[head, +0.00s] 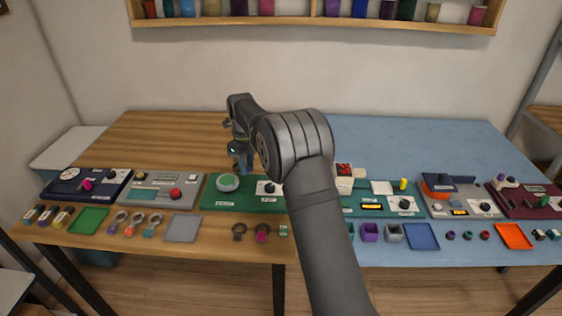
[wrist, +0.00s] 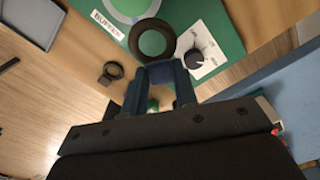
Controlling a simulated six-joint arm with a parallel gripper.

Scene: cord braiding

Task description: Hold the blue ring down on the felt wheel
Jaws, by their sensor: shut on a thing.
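My gripper (wrist: 161,80) is shut on the blue tab of a dark ring (wrist: 134,50), the blue ring. The ring's open loop points away from the fingers. In the head view my gripper (head: 242,168) is just behind and right of the wheel (head: 228,183), and the ring is not clearly visible.
A white panel with a black knob (wrist: 196,58) sits right of the ring on the board. Another dark ring (wrist: 111,72) lies on the wooden table. A grey tray (head: 183,228) lies front left of the board. Other stations line both sides.

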